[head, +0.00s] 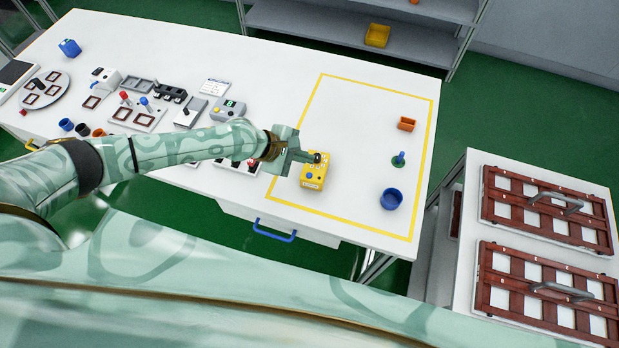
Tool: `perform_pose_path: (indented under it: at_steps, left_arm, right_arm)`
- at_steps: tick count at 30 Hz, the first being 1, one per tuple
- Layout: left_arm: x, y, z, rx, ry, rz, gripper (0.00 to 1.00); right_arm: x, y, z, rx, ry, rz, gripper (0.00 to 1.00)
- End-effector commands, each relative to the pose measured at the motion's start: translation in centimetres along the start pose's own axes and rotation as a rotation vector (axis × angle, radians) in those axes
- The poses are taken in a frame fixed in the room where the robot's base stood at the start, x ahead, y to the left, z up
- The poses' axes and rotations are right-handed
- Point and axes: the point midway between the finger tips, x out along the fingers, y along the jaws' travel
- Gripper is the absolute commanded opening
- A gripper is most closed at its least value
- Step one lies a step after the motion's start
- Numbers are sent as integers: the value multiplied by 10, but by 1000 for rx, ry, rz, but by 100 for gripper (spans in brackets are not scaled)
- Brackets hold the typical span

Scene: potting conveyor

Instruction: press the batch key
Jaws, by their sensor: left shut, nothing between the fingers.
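A yellow keypad box (314,176) stands on the white table inside the yellow outlined area, near its left side. It has a blue button low on its top face and other small keys that are too small to tell apart. My left gripper (318,158) reaches in from the left and is shut and empty, with its dark fingertips over the back part of the box. I cannot tell whether the fingertips touch a key. The gripper hides part of the box's far edge. My right gripper is not in view.
An orange bin (406,124), a blue-and-green knobbed piece (398,160) and a blue cup (391,198) stand at the right of the outlined area. Switches and levers crowd the table's left. Two brown racks (487,208) lie on the right-hand table. The outlined area's middle is clear.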

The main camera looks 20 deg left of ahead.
Motion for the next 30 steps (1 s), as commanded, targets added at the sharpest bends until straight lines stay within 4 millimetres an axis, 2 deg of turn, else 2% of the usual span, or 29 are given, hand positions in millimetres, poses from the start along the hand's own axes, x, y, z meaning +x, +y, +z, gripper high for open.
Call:
perform_pose_path:
  at_steps: [1, 3, 9, 16, 30]
  left_arm:
    - [10, -7, -7, 1, -1, 0, 0]
    - [16, -11, -11, 1, -1, 0, 0]
    - [31, -22, -22, -1, -1, 0, 0]
    - [36, -25, -26, 0, -1, 1, 0]
    - [35, -25, -25, 1, -1, 1, 0]
  right_arm:
    - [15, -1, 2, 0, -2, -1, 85]
    - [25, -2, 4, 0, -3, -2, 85]
    - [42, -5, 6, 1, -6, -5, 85]
    - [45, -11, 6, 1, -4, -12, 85]
    - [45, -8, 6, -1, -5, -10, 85]
